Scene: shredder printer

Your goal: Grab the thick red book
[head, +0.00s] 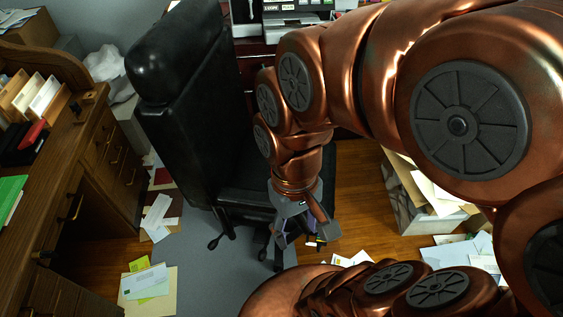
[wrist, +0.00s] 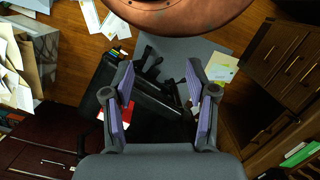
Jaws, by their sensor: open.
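My gripper (head: 298,228) points down in front of the black office chair in the head view. In the wrist view its fingers (wrist: 160,72) are spread with nothing held between them. In the wrist view a red object (wrist: 128,111) shows partly behind the left finger, over the dark chair seat; a white edge beside it may be pages, and its thickness is hidden. In the head view my arm covers that spot. Another red book-like item (head: 34,134) lies among dark items on the left desk, apart from my gripper.
The black chair (head: 190,100) stands close behind my gripper. A wooden desk (head: 60,195) is at left, with a green item (head: 11,192) on it. An open box of papers (head: 425,205) is at right. Papers (head: 150,285) litter the floor.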

